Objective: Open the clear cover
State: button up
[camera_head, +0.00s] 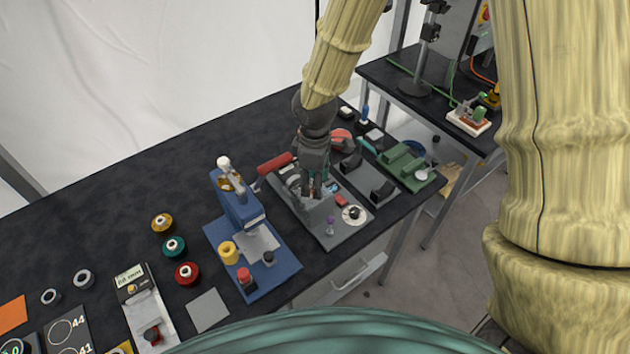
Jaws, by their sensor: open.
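My gripper (312,188) points down over the grey fixture plate (334,238) on the black table. Its jaws are open, with the fingertips close above or beside a grey block on the plate; I cannot tell whether they touch it. I cannot make out a clear cover; it may be hidden behind the gripper or too small to tell. A red-handled part (275,163) sits at the plate's left edge.
A blue press (238,205) stands close left of the gripper. A green fixture (405,165) stands to the right. Several coloured spools, including a red one (187,273), stand farther left. The table's back left (100,215) is clear. A second table (380,72) stands behind right.

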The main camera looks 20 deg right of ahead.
jog(key=shift+f, duration=0.75)
jog(key=shift+c, duration=0.2)
grip_shut()
